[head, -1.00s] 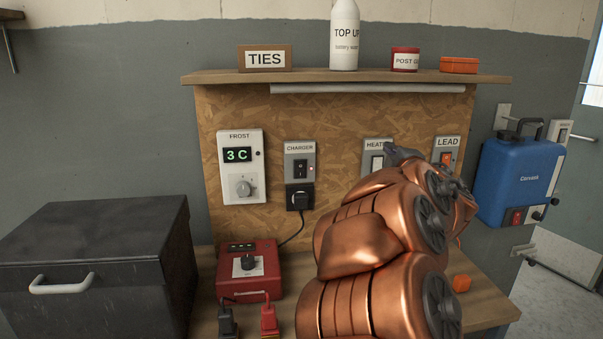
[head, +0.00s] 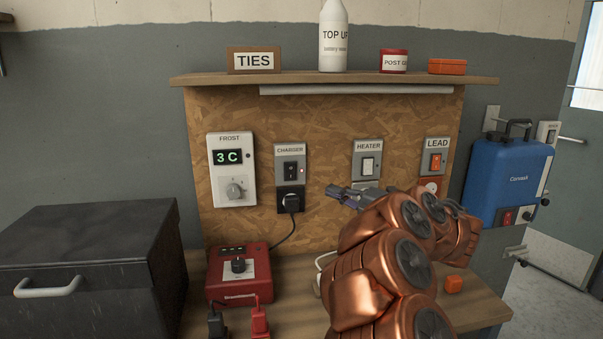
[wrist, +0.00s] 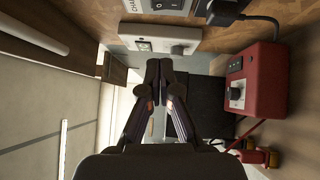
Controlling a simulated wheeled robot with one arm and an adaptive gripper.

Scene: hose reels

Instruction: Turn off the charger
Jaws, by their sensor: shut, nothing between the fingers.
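The charger switch (head: 290,170) is a black rocker on a grey plate labelled CHARGER, with a small red light beside it. A black plug (head: 291,200) sits in the socket below it. In the wrist view the charger plate (wrist: 168,5) shows at the top edge. The red charger box (head: 238,272) stands on the bench and also shows in the wrist view (wrist: 255,85). My gripper (head: 332,192) is shut and empty, right of the plug and apart from the switch. Its closed fingers also show in the wrist view (wrist: 160,65).
The FROST thermostat (head: 232,170) is left of the charger switch. The HEATER switch (head: 368,165) and orange LEAD switch (head: 436,161) are to the right. A shelf (head: 330,84) with a bottle runs above. A black chest (head: 90,270) stands left and a blue case (head: 508,180) hangs right.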

